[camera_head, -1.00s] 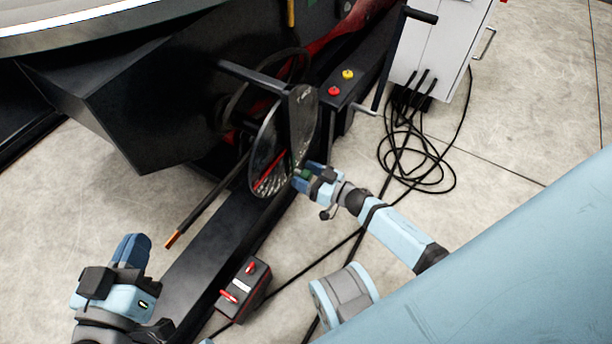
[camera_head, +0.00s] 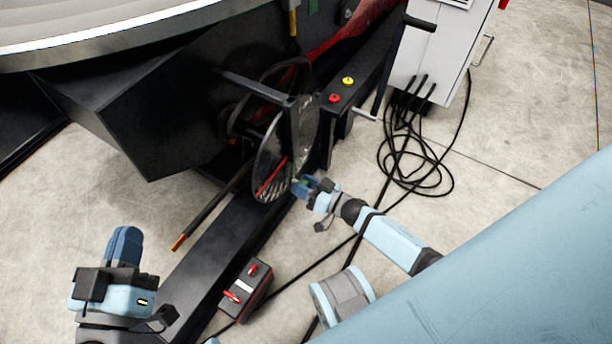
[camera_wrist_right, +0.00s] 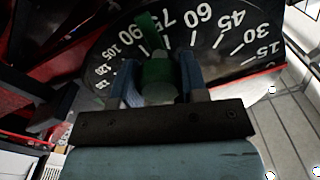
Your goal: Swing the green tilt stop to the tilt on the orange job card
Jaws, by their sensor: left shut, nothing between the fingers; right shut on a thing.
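The green tilt stop (camera_wrist_right: 157,75) shows in the right wrist view between the fingers of my right gripper (camera_wrist_right: 160,82). Its narrow tip lies on the dial (camera_wrist_right: 215,50) between the 75 and 90 marks. In the head view the round dial (camera_head: 268,160) stands on the side of the black positioner, and my right gripper (camera_head: 301,187) is at its lower right edge, shut on the stop. My left gripper (camera_head: 124,243) is shut and empty at the lower left, well apart from the dial. I cannot make out the orange job card in either view.
A dark rod with an orange tip (camera_head: 178,243) juts toward my left gripper. A black box with red parts (camera_head: 243,290) sits on the floor. Cables (camera_head: 415,165) lie coiled below the white cabinet (camera_head: 432,55). Red and yellow buttons (camera_head: 341,90) are beside the dial.

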